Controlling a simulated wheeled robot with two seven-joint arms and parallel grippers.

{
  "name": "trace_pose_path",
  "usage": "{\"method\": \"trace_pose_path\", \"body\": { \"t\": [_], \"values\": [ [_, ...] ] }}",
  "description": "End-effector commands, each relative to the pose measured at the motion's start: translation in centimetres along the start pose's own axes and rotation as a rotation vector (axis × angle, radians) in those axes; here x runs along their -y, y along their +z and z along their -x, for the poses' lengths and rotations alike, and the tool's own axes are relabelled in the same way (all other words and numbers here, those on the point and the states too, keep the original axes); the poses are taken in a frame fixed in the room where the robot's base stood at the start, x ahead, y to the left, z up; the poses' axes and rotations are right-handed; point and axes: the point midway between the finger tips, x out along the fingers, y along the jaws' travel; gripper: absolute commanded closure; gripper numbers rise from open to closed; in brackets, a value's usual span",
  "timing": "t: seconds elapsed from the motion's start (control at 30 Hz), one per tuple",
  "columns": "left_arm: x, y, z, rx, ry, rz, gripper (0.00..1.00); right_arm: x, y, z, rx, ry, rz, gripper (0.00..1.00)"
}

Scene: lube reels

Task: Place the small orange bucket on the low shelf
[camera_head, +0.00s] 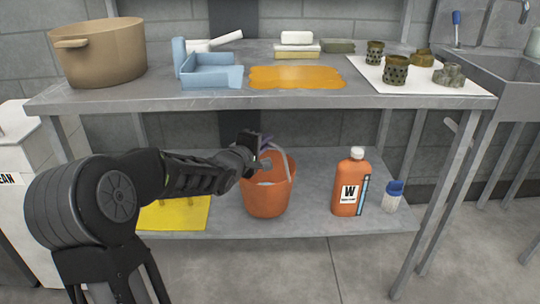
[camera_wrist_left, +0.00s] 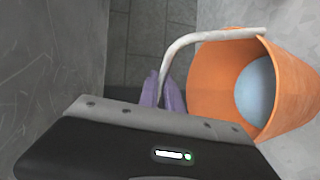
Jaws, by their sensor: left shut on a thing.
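The small orange bucket (camera_head: 267,200) is at the low shelf (camera_head: 315,218), in the middle of the head view, roughly upright. I cannot tell whether its base touches the shelf. Its pale handle is raised. My left gripper (camera_head: 265,158) is just above the bucket's rim, its fingers partly hidden. In the left wrist view, the purple fingers (camera_wrist_left: 165,95) are shut on the pale handle (camera_wrist_left: 178,46), beside the open bucket (camera_wrist_left: 215,75). A pale round surface shows inside the bucket. My right gripper is not in view.
An orange bottle (camera_head: 350,188) and a small blue-capped bottle (camera_head: 393,196) stand on the low shelf to the right. A yellow item (camera_head: 175,214) lies to the left. The upper tabletop (camera_head: 200,98) overhangs the shelf. Bare shelf lies between the bucket and the orange bottle.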

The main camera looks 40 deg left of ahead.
Motion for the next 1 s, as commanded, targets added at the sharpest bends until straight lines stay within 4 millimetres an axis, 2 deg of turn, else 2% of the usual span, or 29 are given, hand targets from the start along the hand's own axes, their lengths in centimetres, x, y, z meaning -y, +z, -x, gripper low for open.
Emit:
{"method": "trace_pose_path", "body": {
  "t": [0.03, 0.2, 0.57, 0.73, 1.0],
  "values": [
    [-0.1, 0.0, -0.9, 0.001, 0.007, 0.0, 1.0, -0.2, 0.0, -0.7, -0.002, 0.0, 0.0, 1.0],
    [-0.7, 0.0, -2.3, 0.001, 0.007, -0.001, 1.0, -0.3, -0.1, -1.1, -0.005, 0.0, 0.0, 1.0],
    [-0.8, 0.0, -2.4, 0.0, 0.006, -0.002, 1.0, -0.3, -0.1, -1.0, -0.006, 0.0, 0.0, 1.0],
    [-0.8, 0.0, -3.3, 0.001, 0.007, -0.001, 1.0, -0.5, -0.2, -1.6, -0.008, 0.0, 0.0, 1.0],
    [2.3, 0.1, -3.7, 0.0, 0.005, 0.0, 1.0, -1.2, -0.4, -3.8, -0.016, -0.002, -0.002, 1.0]
  ]
}}
